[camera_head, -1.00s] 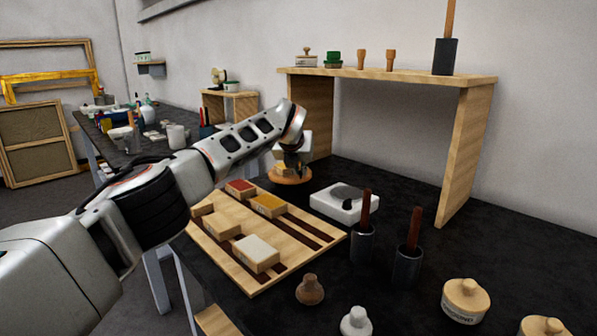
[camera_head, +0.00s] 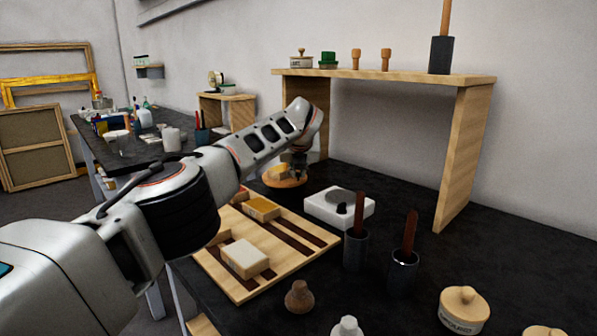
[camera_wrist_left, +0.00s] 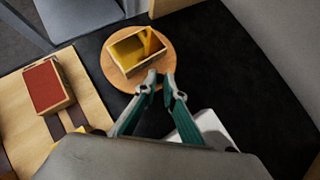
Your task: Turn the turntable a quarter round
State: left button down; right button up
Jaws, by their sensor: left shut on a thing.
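The turntable is a round wooden disc (camera_head: 273,183) on the black table, beyond the striped board. It also shows in the left wrist view (camera_wrist_left: 168,61). My right gripper is not in view.
A wooden board (camera_head: 300,238) with blocks lies in front of the turntable. A white device (camera_head: 325,209) stands close on its right. Two dark cups (camera_head: 355,250) with brown handles stand nearer. A wooden shelf (camera_head: 390,75) spans the back.

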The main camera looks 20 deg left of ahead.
pick_arm(q)
jog(key=c, duration=2.1)
grip_release()
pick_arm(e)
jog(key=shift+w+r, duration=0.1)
pick_arm(q)
jog(key=shift+r, duration=0.1)
jog(key=shift+s+d+r, duration=0.1)
jog(key=shift+s+r, duration=0.2)
jog(key=shift+r, duration=0.3)
jog(key=v, duration=1)
jog(key=shift+s, duration=0.4)
